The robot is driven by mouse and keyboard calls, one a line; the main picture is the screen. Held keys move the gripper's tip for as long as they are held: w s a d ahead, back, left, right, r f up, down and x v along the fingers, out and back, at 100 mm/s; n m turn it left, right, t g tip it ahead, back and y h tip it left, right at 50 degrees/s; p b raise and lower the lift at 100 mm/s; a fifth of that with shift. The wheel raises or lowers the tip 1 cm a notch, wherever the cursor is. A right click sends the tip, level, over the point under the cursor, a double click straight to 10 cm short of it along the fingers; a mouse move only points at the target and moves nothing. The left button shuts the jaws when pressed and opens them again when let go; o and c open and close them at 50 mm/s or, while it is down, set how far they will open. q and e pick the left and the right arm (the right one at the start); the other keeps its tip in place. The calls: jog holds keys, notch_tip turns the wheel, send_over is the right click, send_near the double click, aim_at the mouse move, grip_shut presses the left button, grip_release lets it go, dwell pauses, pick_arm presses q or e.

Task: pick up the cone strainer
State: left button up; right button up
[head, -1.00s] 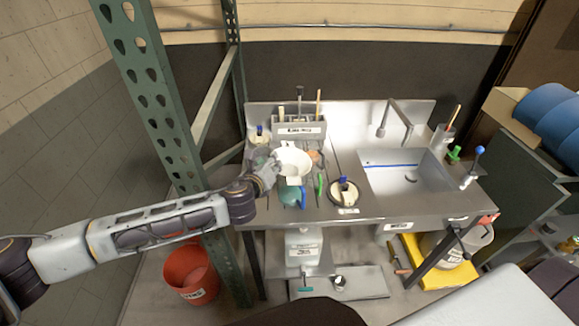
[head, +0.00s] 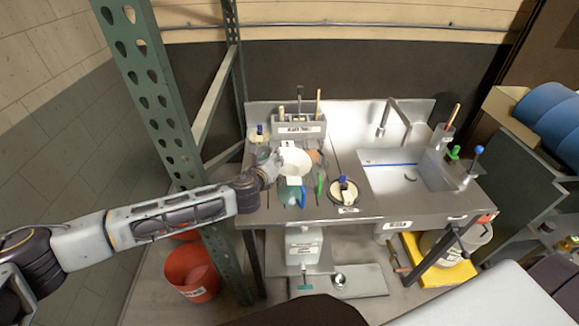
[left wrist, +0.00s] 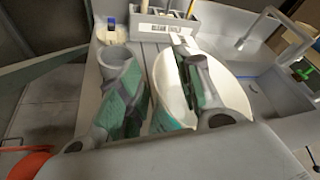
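The cone strainer (head: 296,163) is a white, wide-mouthed cone on the left part of the steel counter, in front of a grey caddy. In the left wrist view the strainer (left wrist: 232,92) opens upward. My left gripper (head: 276,166) is at its left rim. In the left wrist view my left gripper's fingers (left wrist: 160,88) are apart. One finger is outside the strainer's left wall and the other is over its mouth, so the wall lies between them. I cannot see clear contact. My right gripper is not in view.
The grey caddy (head: 299,129) with upright tools stands behind. A round pot (head: 343,191) is to the right, then the sink (head: 405,179). A green rack post (head: 160,100) stands left, close to my arm. A red bucket (head: 192,272) is on the floor.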

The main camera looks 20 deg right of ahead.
pick_arm(q)
jog(key=shift+c, duration=0.3)
grip_shut()
jog(key=shift+r, duration=0.1)
jog(key=shift+r+b, duration=0.35)
jog(key=shift+r, duration=4.55)
